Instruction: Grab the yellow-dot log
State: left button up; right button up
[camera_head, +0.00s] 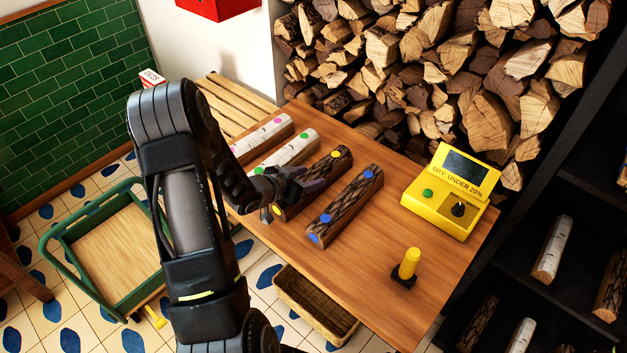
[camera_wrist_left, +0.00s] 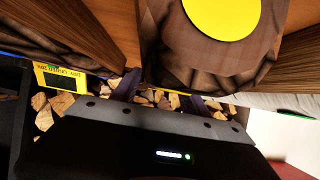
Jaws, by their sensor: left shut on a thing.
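The yellow-dot log (camera_head: 329,170) is dark-barked, with a yellow dot on top and another on its near end. It lies on the wooden table (camera_head: 405,275), between a blue-dot log and a green-dot log. My left gripper (camera_head: 284,188) is shut on the yellow-dot log near its near end. In the left wrist view the log's end with its large yellow dot (camera_wrist_left: 222,16) fills the top, close to the camera; the fingers are partly hidden. I cannot tell whether the log is clear of the table. My right gripper is not in view.
The blue-dot log (camera_head: 347,205) lies close on the right; the pale green-dot log (camera_head: 289,150) and pink-dot log (camera_head: 262,138) lie on the left. A yellow meter (camera_head: 449,193) and a yellow-handled tool (camera_head: 408,264) stand on the right. A green cart (camera_head: 75,235) is left of the table.

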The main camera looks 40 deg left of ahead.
aim_at(309, 176)
pick_arm(q)
grip_shut()
jog(key=shift+w+r, duration=0.1)
dwell(0.4)
jog(key=shift+r, duration=0.1)
jog(key=shift+r, duration=0.25)
notch_tip(309, 176, up, 9)
jog(key=shift+r, duration=0.2)
